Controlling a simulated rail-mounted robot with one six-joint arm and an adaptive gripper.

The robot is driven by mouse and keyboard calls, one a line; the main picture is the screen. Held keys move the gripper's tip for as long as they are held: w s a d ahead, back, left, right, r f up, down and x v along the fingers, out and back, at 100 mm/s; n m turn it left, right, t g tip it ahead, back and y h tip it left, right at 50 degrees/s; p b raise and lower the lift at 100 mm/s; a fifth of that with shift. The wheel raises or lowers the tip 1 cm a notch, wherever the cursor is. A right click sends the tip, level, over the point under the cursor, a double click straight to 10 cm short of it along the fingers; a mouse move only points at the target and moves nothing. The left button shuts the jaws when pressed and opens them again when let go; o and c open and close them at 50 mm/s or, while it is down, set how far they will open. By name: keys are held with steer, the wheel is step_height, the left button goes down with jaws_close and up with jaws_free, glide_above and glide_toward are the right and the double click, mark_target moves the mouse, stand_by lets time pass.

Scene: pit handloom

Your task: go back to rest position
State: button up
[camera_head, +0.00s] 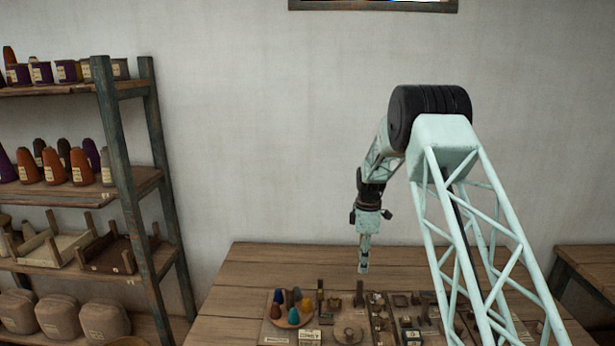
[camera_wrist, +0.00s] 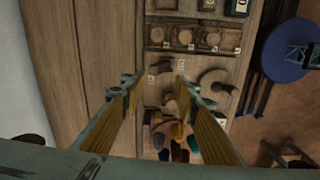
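My gripper (camera_head: 363,260) points down above the wooden table (camera_head: 250,262) in the head view, over the back part of the tabletop, apart from the small items below it. In the wrist view my gripper (camera_wrist: 155,82) shows two fingers with a clear gap between the tips. Nothing is held between them. Beyond the fingers lie the tabletop and its small items.
A round tray (camera_head: 292,318) with coloured cones stands on the table, beside several small wooden tools and compartments (camera_head: 408,320). A shelf (camera_head: 130,190) with yarn cones is at left. Another table (camera_head: 590,262) is at right. The table's back left is bare.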

steer(key=s+r+m+t+b, duration=0.1)
steer(key=s+r+m+b, duration=0.15)
steer(key=s+r, duration=0.8)
steer(key=s+r+m+b, duration=0.25)
steer(key=s+r, duration=0.55)
steer(key=r, duration=0.6)
steer(key=s+r+m+t+b, duration=0.15)
steer(key=s+r, duration=0.25)
steer(key=s, duration=0.5)
steer(key=s+r+m+b, duration=0.1)
steer(key=s+r+m, duration=0.2)
steer(key=s, duration=0.6)
steer(key=s+f+m+b, duration=0.2)
steer(key=s+m, duration=0.1)
steer(key=s, duration=1.3)
steer(key=s+f+m+t+b, duration=0.1)
steer(key=s+f+m+b, duration=0.1)
steer(key=s, duration=1.5)
steer(key=shift+s+f+m, duration=0.3)
steer(key=shift+f+m, duration=0.35)
steer(key=shift+m, duration=0.3)
